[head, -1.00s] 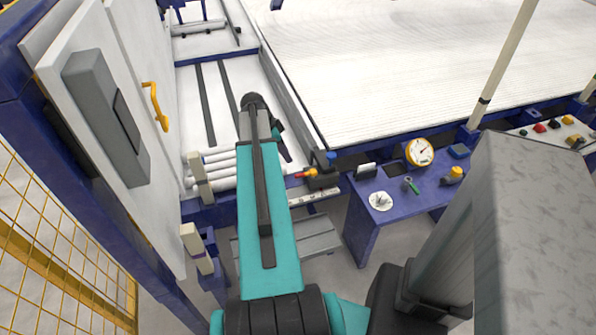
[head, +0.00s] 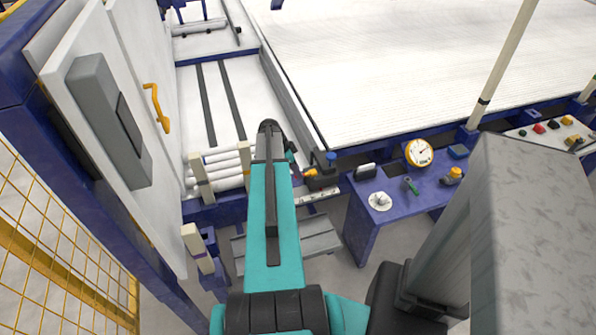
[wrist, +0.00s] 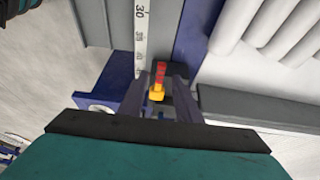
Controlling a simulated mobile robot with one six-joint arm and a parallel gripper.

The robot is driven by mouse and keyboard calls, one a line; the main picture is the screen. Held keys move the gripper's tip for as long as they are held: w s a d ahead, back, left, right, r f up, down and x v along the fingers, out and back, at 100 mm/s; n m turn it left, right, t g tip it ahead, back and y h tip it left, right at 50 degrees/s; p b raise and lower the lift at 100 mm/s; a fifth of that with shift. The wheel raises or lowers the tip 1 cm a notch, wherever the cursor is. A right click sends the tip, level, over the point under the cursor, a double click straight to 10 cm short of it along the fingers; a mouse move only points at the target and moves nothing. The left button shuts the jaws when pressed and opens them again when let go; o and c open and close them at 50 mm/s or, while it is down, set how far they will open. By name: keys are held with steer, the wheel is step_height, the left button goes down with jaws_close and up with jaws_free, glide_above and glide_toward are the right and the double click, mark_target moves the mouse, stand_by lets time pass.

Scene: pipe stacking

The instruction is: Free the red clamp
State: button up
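The red clamp (wrist: 161,71) shows in the wrist view as a short red handle with a yellow-orange end, beside a white ruler strip. In the head view its orange part (head: 310,173) shows at the front corner of the rack, and my arm hides the red part. My gripper (wrist: 160,90) is open, with one dark finger on each side of the clamp handle in the wrist view. I cannot tell whether the fingers touch it. In the head view the gripper is mostly hidden behind my arm.
White pipes (head: 222,165) lie behind upright posts just left of the arm. A blue bench (head: 405,195) with a gauge (head: 418,152) stands to the right. A white cabinet (head: 110,110) is at the left. A grey step (head: 310,238) sits below.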

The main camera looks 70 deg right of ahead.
steer(key=shift+x, duration=0.75)
jaws_close()
